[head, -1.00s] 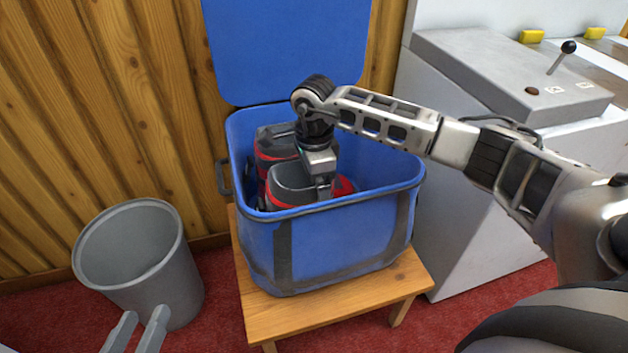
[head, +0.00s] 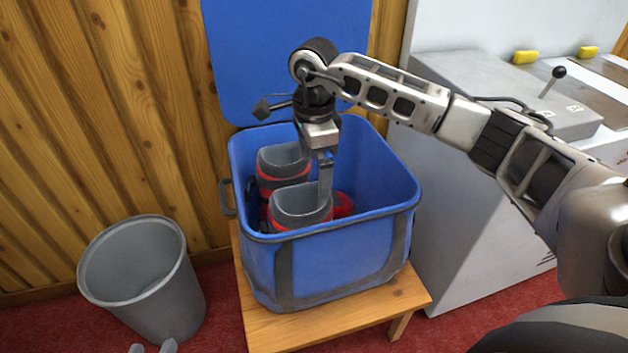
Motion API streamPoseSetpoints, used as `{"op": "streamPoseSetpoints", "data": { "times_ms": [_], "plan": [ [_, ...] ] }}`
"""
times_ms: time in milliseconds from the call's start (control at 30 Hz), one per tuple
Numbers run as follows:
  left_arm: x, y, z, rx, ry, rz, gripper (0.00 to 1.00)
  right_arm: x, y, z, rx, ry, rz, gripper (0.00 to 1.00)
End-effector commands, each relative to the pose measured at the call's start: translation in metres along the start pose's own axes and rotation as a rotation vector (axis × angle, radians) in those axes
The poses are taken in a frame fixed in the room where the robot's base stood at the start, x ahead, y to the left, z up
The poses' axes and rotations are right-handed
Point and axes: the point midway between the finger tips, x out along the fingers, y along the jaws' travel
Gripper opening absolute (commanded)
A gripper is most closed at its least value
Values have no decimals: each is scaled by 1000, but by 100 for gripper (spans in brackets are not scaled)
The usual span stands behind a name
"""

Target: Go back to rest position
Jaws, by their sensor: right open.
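My right gripper (head: 325,190) points down into an open blue box (head: 330,262). Its fingers are open, beside the right rim of the front grey-and-red boot (head: 300,203); I cannot tell whether they touch it. A second grey-and-red boot (head: 285,163) stands behind it in the box, to the left of the gripper.
The box's blue lid (head: 285,50) stands up behind it. The box rests on a wooden stool (head: 340,322). A grey bin (head: 150,285) stands to the left. A grey bench with a black-knobbed lever (head: 558,73) is at the right, behind my right arm.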

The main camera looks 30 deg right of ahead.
Motion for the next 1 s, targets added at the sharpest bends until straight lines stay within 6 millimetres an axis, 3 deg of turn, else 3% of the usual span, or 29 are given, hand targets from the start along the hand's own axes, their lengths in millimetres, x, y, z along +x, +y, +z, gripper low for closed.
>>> {"op": "streamPoseSetpoints", "data": {
  "times_ms": [33,100,300,567,667,767,833,933,1000],
  "plan": [
    [-1,-1,2,0,-21,-5,36,-16,-1,0,0,-2,-4,100],
    [0,-3,6,0,-46,-10,36,-28,-1,0,-1,-1,-4,100],
    [4,-9,7,-4,-65,-26,36,-51,0,0,-1,-1,-3,100],
    [6,-10,9,-7,-71,-30,36,-54,0,1,-2,-4,0,100],
    [6,-9,8,-7,-70,-28,36,-46,7,14,-14,-51,18,100],
    [6,-9,8,-6,-69,-27,36,-28,26,51,-39,-188,72,100],
    [6,-9,8,-6,-69,-27,36,-15,51,89,-47,-343,142,100],
    [5,-9,8,-6,-69,-26,36,-9,98,150,-12,-622,292,100],
    [5,-9,8,-6,-69,-26,36,-18,133,190,60,-840,435,100]
  ]
}}
